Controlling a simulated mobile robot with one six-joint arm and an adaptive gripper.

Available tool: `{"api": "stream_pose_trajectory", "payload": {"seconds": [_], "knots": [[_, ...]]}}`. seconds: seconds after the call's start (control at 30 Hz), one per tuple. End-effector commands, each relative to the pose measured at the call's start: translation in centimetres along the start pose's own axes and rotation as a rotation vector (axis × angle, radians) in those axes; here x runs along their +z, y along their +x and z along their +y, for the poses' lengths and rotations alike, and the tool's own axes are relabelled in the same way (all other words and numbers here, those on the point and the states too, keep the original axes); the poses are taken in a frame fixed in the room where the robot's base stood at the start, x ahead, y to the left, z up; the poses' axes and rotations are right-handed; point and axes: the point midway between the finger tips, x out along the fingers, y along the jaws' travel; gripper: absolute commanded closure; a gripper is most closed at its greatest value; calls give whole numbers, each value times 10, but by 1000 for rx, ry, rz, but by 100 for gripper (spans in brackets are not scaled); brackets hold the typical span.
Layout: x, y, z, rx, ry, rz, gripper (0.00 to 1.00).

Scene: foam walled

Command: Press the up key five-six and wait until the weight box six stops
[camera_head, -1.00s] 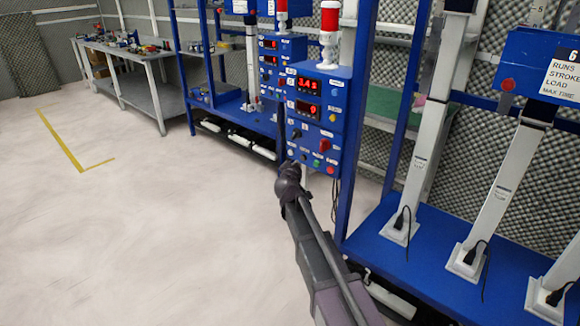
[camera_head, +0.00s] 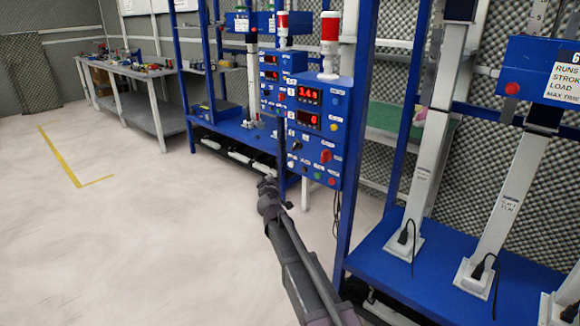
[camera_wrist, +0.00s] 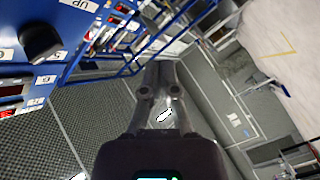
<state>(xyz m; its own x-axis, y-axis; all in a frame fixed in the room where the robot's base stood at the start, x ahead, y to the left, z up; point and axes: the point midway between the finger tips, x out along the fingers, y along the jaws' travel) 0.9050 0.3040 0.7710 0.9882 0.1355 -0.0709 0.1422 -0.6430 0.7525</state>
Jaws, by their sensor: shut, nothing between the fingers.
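The blue control box (camera_head: 318,140) stands on the near rack post, with two red-lit displays and several small knobs and buttons below. Its key labels are too small to read in the head view. In the wrist view, a label reading UP (camera_wrist: 79,5) and a black knob (camera_wrist: 41,43) show at the upper left, on a blue panel. The weight box six (camera_head: 540,75), blue with a white label and a red button, is on a white column at the right. My gripper (camera_wrist: 163,72) is shut and empty, apart from the panel in the wrist view.
A red and white beacon (camera_head: 330,45) tops the control box. A second blue control box (camera_head: 282,72) stands behind it. White columns with black cables rise from the blue rack base (camera_head: 440,270). A workbench (camera_head: 130,72) is at the far left. The pale floor is clear.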

Motion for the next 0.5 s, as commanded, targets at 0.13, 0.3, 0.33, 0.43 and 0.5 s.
{"api": "stream_pose_trajectory", "payload": {"seconds": [0.13,0.3,0.33,0.43,0.5], "knots": [[4,6,4,1,0,-1,100],[11,16,11,1,0,-2,100],[12,18,12,1,1,-2,100],[18,25,18,1,0,-2,100],[22,30,22,2,0,-3,100]]}}
